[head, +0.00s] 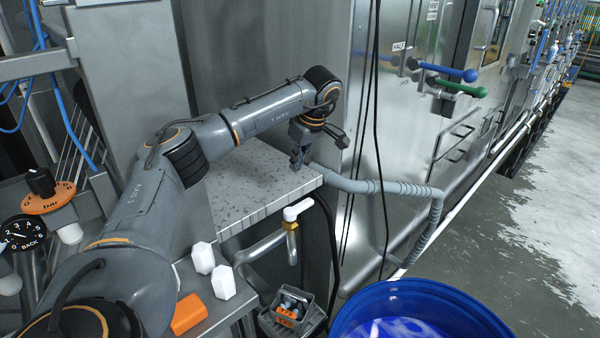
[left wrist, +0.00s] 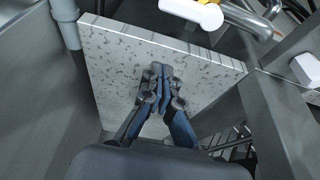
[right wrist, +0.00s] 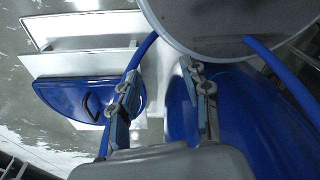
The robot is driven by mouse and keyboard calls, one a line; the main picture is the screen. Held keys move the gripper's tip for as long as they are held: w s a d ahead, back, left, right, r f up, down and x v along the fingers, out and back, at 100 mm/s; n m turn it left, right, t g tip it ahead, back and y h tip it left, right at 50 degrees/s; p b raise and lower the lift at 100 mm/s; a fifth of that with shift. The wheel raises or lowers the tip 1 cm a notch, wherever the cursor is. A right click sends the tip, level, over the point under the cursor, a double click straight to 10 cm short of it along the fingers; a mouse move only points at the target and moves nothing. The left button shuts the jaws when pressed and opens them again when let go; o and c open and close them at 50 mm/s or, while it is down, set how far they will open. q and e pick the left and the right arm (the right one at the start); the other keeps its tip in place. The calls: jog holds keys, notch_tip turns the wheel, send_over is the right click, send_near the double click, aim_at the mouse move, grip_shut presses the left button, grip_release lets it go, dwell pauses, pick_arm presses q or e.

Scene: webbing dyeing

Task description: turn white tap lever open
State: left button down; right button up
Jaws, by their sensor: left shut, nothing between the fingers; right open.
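The white tap lever (head: 297,210) sits on a brass tap (head: 291,227) at the end of a metal pipe, just beyond the front edge of the speckled grey slab (head: 250,190). In the left wrist view the white lever (left wrist: 192,12) shows at the top, past the slab's edge. My left gripper (head: 297,165) is shut and empty, pointing down over the slab, behind the lever and apart from it. It also shows in the left wrist view (left wrist: 160,72). My right gripper (right wrist: 160,75) is open and empty near blue drums; it is not in the head view.
A blue drum (head: 345,318) with bluish liquid stands at the front right. A grey ribbed hose (head: 380,187) runs right of the slab. Blue (head: 450,72) and green (head: 463,88) handles stick out from the steel machine. A grey bin (head: 290,318) sits below the tap.

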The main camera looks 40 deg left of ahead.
aim_at(299, 208)
jog(key=s+d+r+p, duration=0.2)
jog(key=s+d, duration=0.2)
jog(key=s, duration=0.2)
pick_arm(q)
notch_tip(299, 208, down, 9)
jog(key=d+p, duration=0.1)
jog(key=p, duration=0.2)
jog(key=shift+s, duration=0.35)
pick_arm(e)
jog(key=w+r, duration=0.1)
jog(key=w+a+r, duration=0.1)
jog(key=r, duration=0.1)
jog(key=shift+a+g, duration=0.1)
jog(key=shift+g, duration=0.2)
pick_arm(q)
jog(key=shift+d, duration=0.15)
